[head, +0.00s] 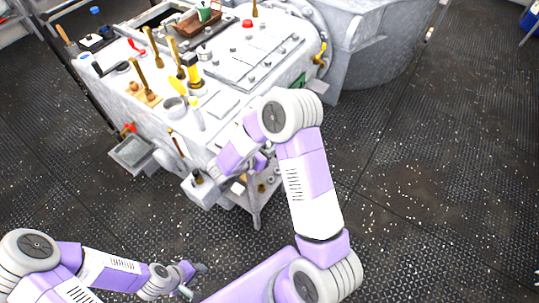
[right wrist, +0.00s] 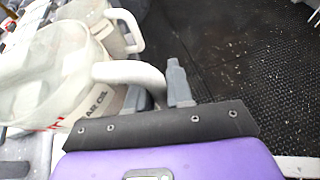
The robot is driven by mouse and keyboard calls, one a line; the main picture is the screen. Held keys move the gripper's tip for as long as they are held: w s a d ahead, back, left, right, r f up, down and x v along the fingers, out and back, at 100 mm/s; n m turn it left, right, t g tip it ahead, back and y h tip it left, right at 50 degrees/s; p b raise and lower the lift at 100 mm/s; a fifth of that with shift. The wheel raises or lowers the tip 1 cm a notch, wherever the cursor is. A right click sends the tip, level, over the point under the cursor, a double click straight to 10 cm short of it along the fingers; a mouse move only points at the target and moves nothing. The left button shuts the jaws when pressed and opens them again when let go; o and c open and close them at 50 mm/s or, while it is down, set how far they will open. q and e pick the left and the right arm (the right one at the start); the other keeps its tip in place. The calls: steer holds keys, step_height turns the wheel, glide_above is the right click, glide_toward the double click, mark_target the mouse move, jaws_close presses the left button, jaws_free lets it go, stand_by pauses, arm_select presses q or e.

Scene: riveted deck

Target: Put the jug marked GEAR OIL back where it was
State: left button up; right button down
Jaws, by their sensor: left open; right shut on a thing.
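The jug marked GEAR OIL (right wrist: 55,75) is pale and translucent, with a thick white handle. It fills the left of the right wrist view, and only "AR OIL" of its label is readable. My right gripper (right wrist: 155,92) is shut on the jug's handle; one grey finger shows beyond the handle, the other is mostly hidden. In the head view my right arm covers this grip beside the grey machine, and I cannot make out the jug there. My left gripper (head: 196,280) is open and empty, low over the floor at the bottom.
Another pale handled container (right wrist: 118,30) stands close behind the jug. The grey machine (head: 235,110) carries brushes, a yellow-topped item (head: 194,75), a cup (head: 175,106) and a brown tray (head: 196,24). A grey bin (head: 132,152) hangs at its left side. The dark floor (head: 420,190) to the right is clear.

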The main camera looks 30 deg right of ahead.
step_height(320, 180, down, 4)
steer(key=shift+r+b, duration=0.1)
steer(key=shift+b, duration=0.45)
steer(key=c, duration=1.5)
jaws_free()
steer(key=shift+f, duration=0.25)
steer(key=o, duration=0.5)
steer(key=shift+r, duration=0.2)
